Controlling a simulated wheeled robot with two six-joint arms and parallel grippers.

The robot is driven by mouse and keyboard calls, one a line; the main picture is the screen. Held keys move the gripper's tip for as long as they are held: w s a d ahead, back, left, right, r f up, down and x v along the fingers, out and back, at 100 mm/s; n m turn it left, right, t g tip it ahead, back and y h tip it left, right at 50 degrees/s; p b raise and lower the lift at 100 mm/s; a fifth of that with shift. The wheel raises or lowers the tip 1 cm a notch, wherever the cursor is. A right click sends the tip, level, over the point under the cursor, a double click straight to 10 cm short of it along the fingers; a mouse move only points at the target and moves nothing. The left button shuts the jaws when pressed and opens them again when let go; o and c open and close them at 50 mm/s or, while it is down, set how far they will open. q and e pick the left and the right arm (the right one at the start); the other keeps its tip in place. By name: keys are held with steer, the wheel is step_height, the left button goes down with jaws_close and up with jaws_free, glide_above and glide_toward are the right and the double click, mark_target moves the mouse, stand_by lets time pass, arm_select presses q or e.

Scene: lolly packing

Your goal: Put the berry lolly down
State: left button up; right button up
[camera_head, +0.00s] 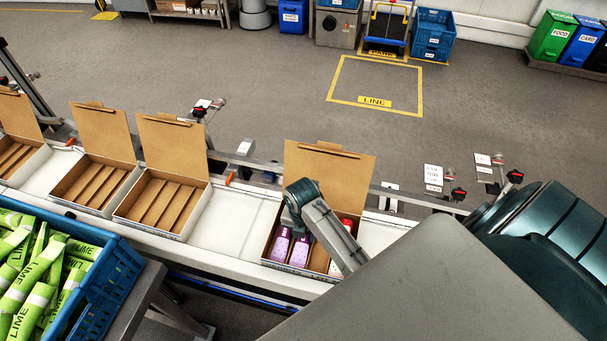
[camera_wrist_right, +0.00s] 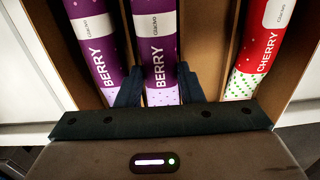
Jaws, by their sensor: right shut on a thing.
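A purple berry lolly (camera_wrist_right: 157,40) lies between the two dark fingers of my right gripper (camera_wrist_right: 158,88), which is shut on it. This lolly is down inside a compartment of an open cardboard box (camera_head: 330,168). Another berry lolly (camera_wrist_right: 92,42) lies in the compartment to its left. A red cherry lolly (camera_wrist_right: 262,45) lies at the right side of the box, with an empty compartment between it and the held lolly. In the head view the berry lollies' lower ends (camera_head: 279,246) show, while my right arm hides part of the box. My left gripper is not in view.
The box stands on a pale conveyor (camera_head: 232,222) with a metal rail behind it. Empty open boxes (camera_head: 165,205) stand further left. A blue crate (camera_head: 100,290) of green lime lollies is at the lower left. The belt just left of the box is clear.

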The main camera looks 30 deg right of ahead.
steer(key=shift+w+f, duration=0.2)
steer(key=shift+f, duration=0.05)
steer(key=o, duration=1)
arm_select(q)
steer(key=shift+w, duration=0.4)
arm_select(e)
steer(key=shift+s, duration=0.1)
steer(key=shift+r, duration=0.15)
step_height(320, 180, up, 7)
steer(key=shift+r+b, duration=0.2)
steer(key=shift+b, duration=0.55)
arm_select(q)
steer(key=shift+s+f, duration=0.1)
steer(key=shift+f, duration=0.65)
arm_select(e)
steer(key=shift+r, duration=0.55)
